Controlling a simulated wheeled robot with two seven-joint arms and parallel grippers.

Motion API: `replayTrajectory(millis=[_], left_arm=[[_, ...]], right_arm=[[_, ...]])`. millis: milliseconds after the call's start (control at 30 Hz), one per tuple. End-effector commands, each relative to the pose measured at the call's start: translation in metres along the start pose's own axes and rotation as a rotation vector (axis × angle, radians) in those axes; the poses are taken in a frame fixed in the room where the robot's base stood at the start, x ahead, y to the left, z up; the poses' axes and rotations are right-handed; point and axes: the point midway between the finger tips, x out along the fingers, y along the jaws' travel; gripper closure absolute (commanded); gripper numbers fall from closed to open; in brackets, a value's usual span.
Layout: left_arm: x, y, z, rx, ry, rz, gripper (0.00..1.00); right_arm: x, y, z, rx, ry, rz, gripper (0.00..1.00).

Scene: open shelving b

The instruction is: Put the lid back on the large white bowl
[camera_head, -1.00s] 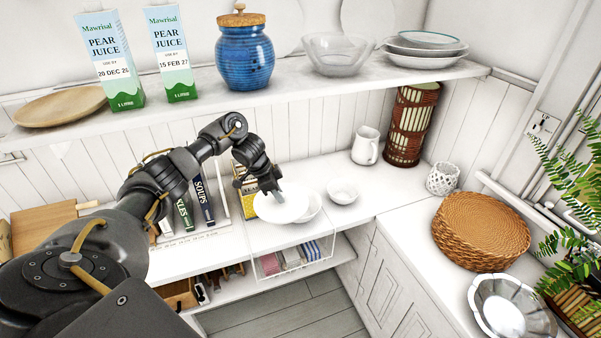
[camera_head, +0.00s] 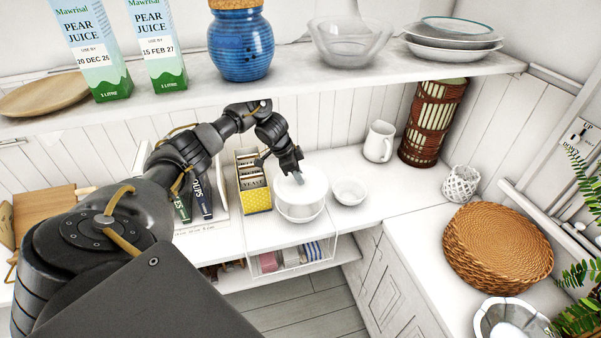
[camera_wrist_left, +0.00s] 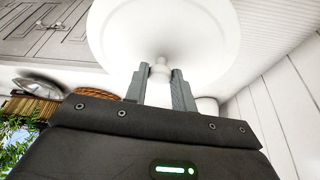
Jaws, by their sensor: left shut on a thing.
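My left gripper (camera_head: 297,178) is shut on the knob of the white lid (camera_head: 312,186). In the left wrist view, the two fingers (camera_wrist_left: 160,88) stand on either side of the knob and the lid (camera_wrist_left: 190,25) fills the upper middle. The large white bowl (camera_head: 300,211) stands on the lower counter, directly under the lid in the head view. The lid hides most of the bowl's opening. I cannot tell whether the lid touches the rim. My right gripper is not in view.
A small white bowl (camera_head: 349,192) stands just right of the large bowl, and a yellow box of packets (camera_head: 254,190) just left. A white jug (camera_head: 380,142) and a wicker cylinder (camera_head: 433,122) stand behind to the right. The upper shelf (camera_head: 300,88) runs above the arm.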

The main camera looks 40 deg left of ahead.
Motion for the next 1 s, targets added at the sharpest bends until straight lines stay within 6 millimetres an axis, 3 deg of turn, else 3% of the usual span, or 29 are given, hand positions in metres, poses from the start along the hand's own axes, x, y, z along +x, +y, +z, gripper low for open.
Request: replayTrajectory(millis=[267, 700, 1000], left_arm=[[0.009, 0.0, 0.003, 0.001, 0.0, 0.0, 0.97], [0.044, 0.0, 0.017, 0.002, 0.001, 0.0, 0.97], [0.059, 0.0, 0.023, 0.001, 0.0, 0.001, 0.97]], right_arm=[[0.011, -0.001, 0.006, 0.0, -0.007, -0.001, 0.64], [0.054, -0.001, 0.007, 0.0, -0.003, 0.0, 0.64], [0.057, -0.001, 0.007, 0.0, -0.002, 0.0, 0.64]])
